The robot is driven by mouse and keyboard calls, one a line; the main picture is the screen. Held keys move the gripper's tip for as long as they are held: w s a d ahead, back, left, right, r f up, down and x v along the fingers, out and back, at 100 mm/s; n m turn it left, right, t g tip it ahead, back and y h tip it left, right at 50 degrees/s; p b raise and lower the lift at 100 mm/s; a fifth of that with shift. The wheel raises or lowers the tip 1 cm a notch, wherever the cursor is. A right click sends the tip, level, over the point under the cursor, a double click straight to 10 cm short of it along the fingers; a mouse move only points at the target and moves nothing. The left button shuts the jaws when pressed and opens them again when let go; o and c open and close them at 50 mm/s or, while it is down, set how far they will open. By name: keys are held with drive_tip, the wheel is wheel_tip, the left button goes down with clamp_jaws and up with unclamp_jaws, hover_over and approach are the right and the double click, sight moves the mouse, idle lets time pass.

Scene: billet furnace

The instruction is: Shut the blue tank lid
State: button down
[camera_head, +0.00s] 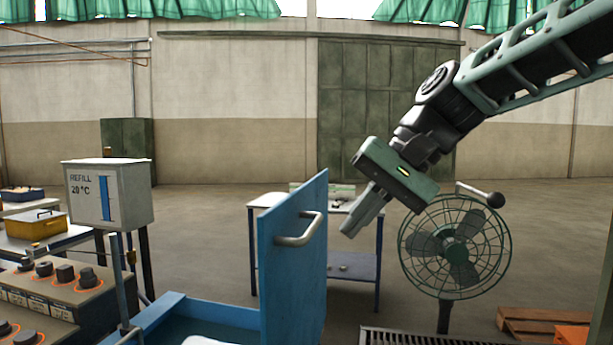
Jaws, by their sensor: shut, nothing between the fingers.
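The blue tank lid (293,265) stands upright, swung open, with a curved metal handle (300,231) on its right-hand face. The blue tank (207,312) is below and left of it, its top open, with something white partly visible inside at the bottom edge. My gripper (350,229) is shut and empty. It points down and left, to the right of the lid and handle, with a gap in the picture between its fingertips and the lid. The depth of that gap cannot be told from this single view.
A green fan (455,250) stands right of my gripper. A blue-framed table (377,240) stands behind the lid. A control panel with knobs (60,300) and a grey refill box (128,195) are at left. A wooden pallet (545,320) lies at lower right. Floor behind is open.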

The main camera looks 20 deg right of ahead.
drive_tip(key=w+d+r+m+t+y, duration=0.1)
drive_tip(key=d+r, duration=0.1)
drive_tip(key=r, duration=0.3)
drive_tip(key=w+d+r+m+t, duration=0.1)
drive_tip(key=d+r, duration=0.2)
drive_tip(key=r, duration=0.1)
drive_tip(key=p, duration=0.4)
approach(288, 208)
drive_tip(key=x, duration=0.4)
drive_tip(key=shift+d+f, duration=0.15)
drive_tip(key=shift+f, duration=0.55)
drive_tip(key=shift+w+a+f, duration=0.15)
drive_tip(key=shift+w+a, duration=0.3)
drive_tip(key=shift+a, duration=0.2)
